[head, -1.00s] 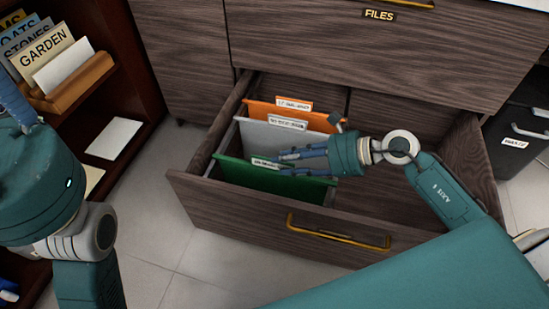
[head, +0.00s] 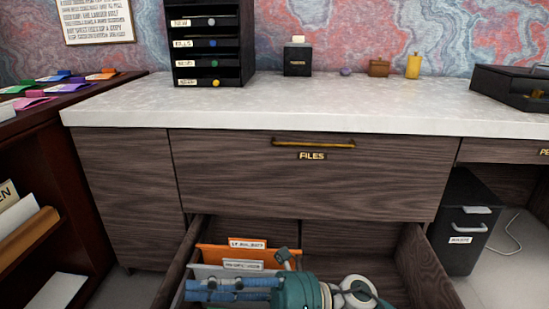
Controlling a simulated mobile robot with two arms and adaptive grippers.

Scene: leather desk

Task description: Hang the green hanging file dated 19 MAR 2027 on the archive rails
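The open lower drawer (head: 414,262) shows at the bottom of the head view. In it hang an orange file (head: 212,257) with a white tab and, in front, a grey file (head: 207,271) with a white tab; the tab print is too small to read surely. My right gripper (head: 192,291) reaches in from the right over the drawer, its blue fingers pointing left just in front of the grey file. Whether it holds anything is not clear. The green file is out of view, below the picture edge or behind my gripper. My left gripper is not in view.
A closed drawer front marked FILES (head: 312,156) is above the open one. The pale desktop (head: 330,106) carries a black tray tower (head: 211,45), small items and a dark box (head: 512,86). A dark bin (head: 465,222) stands right, a shelf (head: 40,160) left.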

